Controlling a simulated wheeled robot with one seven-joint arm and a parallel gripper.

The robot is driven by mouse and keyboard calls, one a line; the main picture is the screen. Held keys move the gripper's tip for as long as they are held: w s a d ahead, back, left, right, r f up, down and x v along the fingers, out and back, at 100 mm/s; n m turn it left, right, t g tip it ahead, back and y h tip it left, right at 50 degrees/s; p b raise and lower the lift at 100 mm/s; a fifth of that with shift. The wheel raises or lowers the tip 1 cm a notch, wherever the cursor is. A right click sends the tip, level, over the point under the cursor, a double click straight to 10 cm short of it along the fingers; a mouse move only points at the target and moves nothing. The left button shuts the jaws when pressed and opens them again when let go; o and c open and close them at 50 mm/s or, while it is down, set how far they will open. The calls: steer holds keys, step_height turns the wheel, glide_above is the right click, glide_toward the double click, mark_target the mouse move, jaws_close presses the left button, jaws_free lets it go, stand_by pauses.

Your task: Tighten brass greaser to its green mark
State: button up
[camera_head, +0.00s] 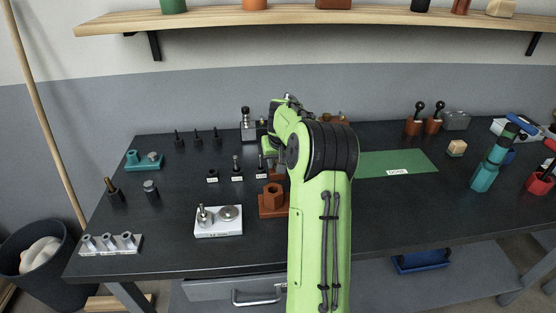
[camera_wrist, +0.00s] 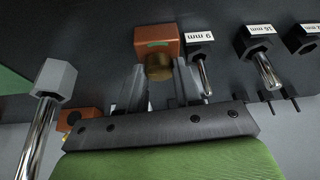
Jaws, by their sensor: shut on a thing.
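The brass greaser (camera_wrist: 158,70) shows in the wrist view as a short brass cylinder at the lower side of an orange-brown block (camera_wrist: 170,40). A green mark (camera_wrist: 157,43) shows on the block's face just beside the greaser. My gripper (camera_wrist: 158,85) has one finger on each side of the greaser and is shut on it. Whether a pointer on the greaser lines up with the mark cannot be told. In the head view my green arm hides the greaser and my fingertips.
In the wrist view, black holders labelled 9 mm (camera_wrist: 198,44) and 16 mm (camera_wrist: 262,40) with steel shafts stand close on the right. A grey hex-headed tool (camera_wrist: 52,82) is on the left. In the head view a brown hex block (camera_head: 272,201) and white tray (camera_head: 218,228) stand nearby.

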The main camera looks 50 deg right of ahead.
steer(key=m, duration=0.1)
steer(key=m+g+h+p, duration=0.1)
steer(key=m, duration=0.1)
steer(key=shift+w+a+r+m, duration=0.1)
steer(key=shift+a+m, duration=0.05)
steer(key=shift+m, duration=0.15)
steer(key=m+g+p, duration=0.1)
steer(key=m, duration=0.1)
steer(key=m+p, duration=0.2)
steer(key=shift+w+m+g+h, duration=0.1)
steer(key=shift+m+g+h, duration=0.2)
steer(key=shift+g, duration=0.1)
steer(key=m+p, duration=0.2)
steer(key=m+g+p, duration=0.1)
steer(key=m+p, duration=0.1)
steer(key=shift+w+r+g, duration=0.1)
steer(key=shift+g, duration=0.2)
steer(key=m+g+p, duration=0.1)
steer(key=m+p, duration=0.2)
steer(key=m, duration=0.1)
steer(key=shift+w+f, duration=0.1)
steer(key=shift+f, duration=0.1)
steer(key=o, duration=1)
steer(key=shift+g, duration=0.3)
steer(key=shift+o, duration=0.2)
steer(key=shift+r+p, duration=0.1)
steer(key=shift+p, duration=0.2)
steer(key=p+v, duration=0.4)
steer(key=v, duration=1.1)
steer(key=shift+r, duration=0.35)
